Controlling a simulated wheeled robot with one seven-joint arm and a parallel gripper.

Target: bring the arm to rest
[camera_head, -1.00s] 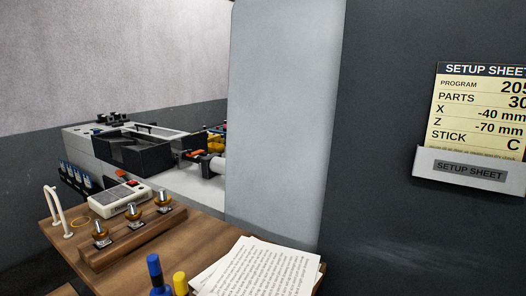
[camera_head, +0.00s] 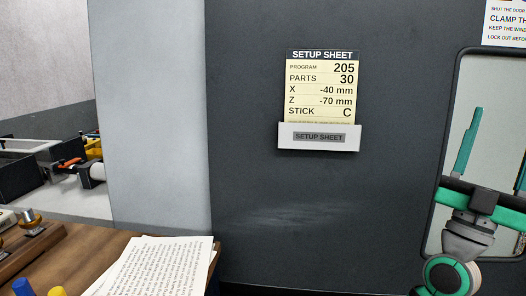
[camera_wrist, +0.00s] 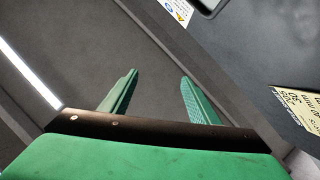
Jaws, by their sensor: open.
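My gripper (camera_head: 500,140) is at the right edge of the head view, with its green fingers pointing up in front of the dark panel and its window. One finger is partly cut off by the picture edge. In the wrist view my gripper (camera_wrist: 159,78) shows two green fingers wide apart with nothing between them. A plain grey surface lies beyond the fingers. I cannot tell from these frames how far the fingertips are from it.
A setup sheet (camera_head: 320,88) hangs in a holder (camera_head: 319,137) on the dark panel (camera_head: 250,200). A wooden table (camera_head: 75,250) with paper sheets (camera_head: 150,266) stands at lower left. A grey upright panel (camera_head: 150,110) stands behind it. The panel below the setup sheet is clear.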

